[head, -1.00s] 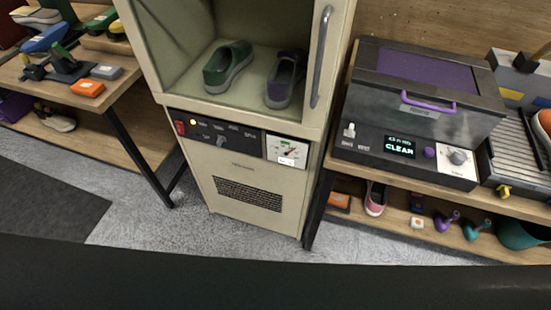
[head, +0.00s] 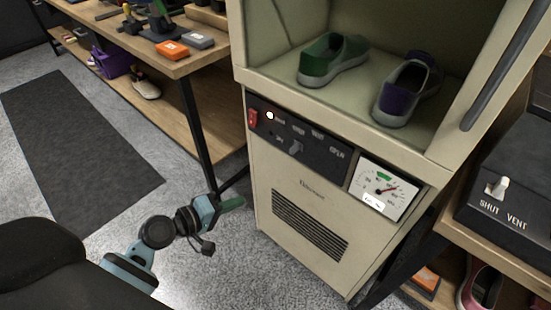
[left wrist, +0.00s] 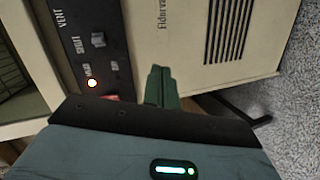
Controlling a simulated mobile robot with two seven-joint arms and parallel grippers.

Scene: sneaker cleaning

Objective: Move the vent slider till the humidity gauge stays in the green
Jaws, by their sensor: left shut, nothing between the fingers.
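The cream drying cabinet has a black control panel with the vent slider (head: 296,148), a small grey knob toward the left, SHUT side of its labels. The slider also shows in the left wrist view (left wrist: 98,40). The humidity gauge (head: 384,188) is a white dial right of the panel; its red needle points right of the small green band. My left gripper (head: 238,202) is shut and empty, low and left of the panel, apart from the cabinet. Its green fingers (left wrist: 161,85) point toward the cabinet front in the left wrist view. My right gripper is out of view.
A red switch (head: 252,118) and lit lamp (head: 270,115) sit left of the slider. Two sneakers stand in the cabinet. A dark box (head: 515,200) with its own SHUT VENT lever stands at right. A wooden bench (head: 180,62) is at left; the floor between is clear.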

